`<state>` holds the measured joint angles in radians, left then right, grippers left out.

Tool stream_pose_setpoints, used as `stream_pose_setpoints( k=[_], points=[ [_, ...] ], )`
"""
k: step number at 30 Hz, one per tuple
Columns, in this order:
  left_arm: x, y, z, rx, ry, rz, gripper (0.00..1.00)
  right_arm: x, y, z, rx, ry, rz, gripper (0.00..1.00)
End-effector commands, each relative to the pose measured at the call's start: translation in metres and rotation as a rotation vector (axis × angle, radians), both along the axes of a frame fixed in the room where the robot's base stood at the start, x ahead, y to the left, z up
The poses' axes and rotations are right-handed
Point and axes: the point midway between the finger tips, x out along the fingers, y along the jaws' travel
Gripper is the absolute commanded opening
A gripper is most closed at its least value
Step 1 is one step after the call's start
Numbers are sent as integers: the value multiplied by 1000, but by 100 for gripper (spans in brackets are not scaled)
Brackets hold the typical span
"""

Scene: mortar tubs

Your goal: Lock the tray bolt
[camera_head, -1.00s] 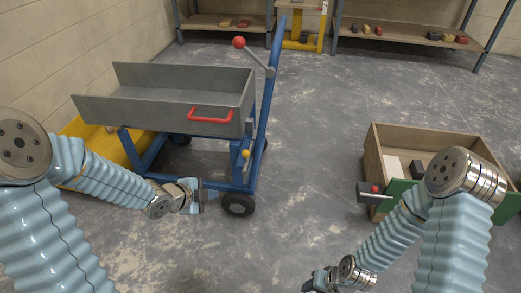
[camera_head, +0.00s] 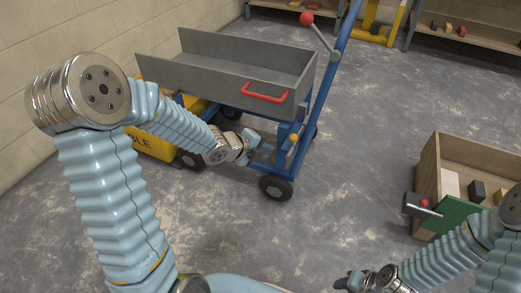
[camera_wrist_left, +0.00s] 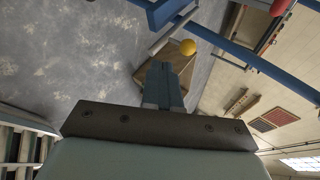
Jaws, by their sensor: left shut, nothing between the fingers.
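The grey tray (camera_head: 215,75) with a red handle (camera_head: 264,92) sits on a blue cart frame (camera_head: 318,100). A small yellow knob (camera_head: 293,138) is on the frame's blue post below the tray's right end; I take it as the bolt's knob. In the left wrist view the yellow knob (camera_wrist_left: 188,47) is beside a grey rod (camera_wrist_left: 172,33). My left gripper (camera_head: 266,148) is shut and empty, left of the knob and slightly lower. Its fingers (camera_wrist_left: 163,75) point toward the knob, apparently apart from it. My right gripper (camera_head: 345,282) is low in view; its fingers are unclear.
A red-balled lever (camera_head: 307,18) rises at the cart's right. A wooden crate (camera_head: 428,170) with a green panel and a latch (camera_head: 420,205) stands at right. A yellow bin (camera_head: 150,143) is under the cart, left. The floor between cart and crate is clear.

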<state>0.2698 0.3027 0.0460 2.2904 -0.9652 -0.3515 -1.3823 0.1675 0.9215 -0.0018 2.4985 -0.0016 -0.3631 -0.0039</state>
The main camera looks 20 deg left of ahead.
Motion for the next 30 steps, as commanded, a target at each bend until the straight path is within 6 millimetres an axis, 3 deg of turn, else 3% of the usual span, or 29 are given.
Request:
stream_pose_setpoints(
  k=[6,12,30],
  points=[
    [33,-18,-31,-1,2,-2,0,1,-3,-12,-3,-1,-4,42],
    [58,-30,-23,1,0,-1,0,1,-3,-6,-4,-2,-4,42],
    [75,-36,-21,0,1,-1,0,0,-2,-3,-2,-1,-3,42]
  ],
)
